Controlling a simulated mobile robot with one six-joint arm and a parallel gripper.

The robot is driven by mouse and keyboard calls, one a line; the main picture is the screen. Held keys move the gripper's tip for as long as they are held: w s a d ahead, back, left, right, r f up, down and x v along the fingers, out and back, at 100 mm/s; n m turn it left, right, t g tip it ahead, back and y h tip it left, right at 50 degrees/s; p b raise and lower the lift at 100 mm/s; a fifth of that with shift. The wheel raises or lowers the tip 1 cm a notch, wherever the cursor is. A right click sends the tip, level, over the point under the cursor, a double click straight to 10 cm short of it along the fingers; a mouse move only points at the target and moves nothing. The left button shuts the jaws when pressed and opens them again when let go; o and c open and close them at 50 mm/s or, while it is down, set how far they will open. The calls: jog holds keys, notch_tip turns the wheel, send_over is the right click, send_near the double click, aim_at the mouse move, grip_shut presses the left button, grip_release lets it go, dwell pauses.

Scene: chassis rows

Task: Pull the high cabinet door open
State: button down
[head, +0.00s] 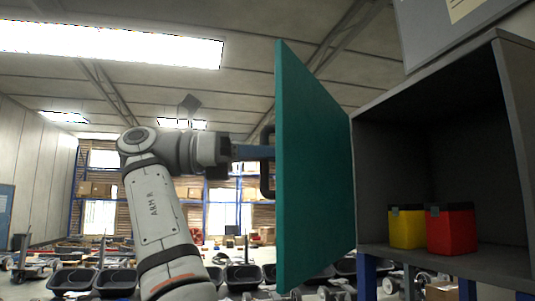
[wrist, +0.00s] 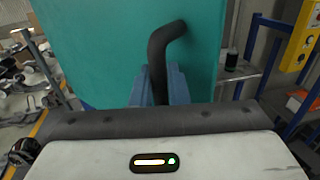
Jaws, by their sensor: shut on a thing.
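The high cabinet (head: 513,150) is a grey box at the right of the head view. Its teal door (head: 315,170) stands swung well open, seen at a steep angle, and the inside of the cabinet shows. The dark bar handle (head: 266,162) is on the door's left face; it also shows in the wrist view (wrist: 161,50) against the teal panel. My gripper (head: 262,152) reaches the handle from the left. In the wrist view its blue fingers (wrist: 160,84) are shut around the handle's straight part.
A yellow box (head: 407,228) and a red box (head: 452,230) stand inside the cabinet. Blue posts (head: 367,277) are under it. Several black bins (head: 117,279) are in rows below and behind my arm. A yellow control box (wrist: 300,38) is at the wrist view's right.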

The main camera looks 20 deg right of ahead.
jog(key=shift+w+f, duration=0.1)
jog(key=shift+f, duration=0.15)
jog(key=c, duration=1.8)
grip_release()
jog(key=o, duration=0.3)
jog(key=shift+w+a, duration=0.15)
jog(key=shift+r, duration=0.1)
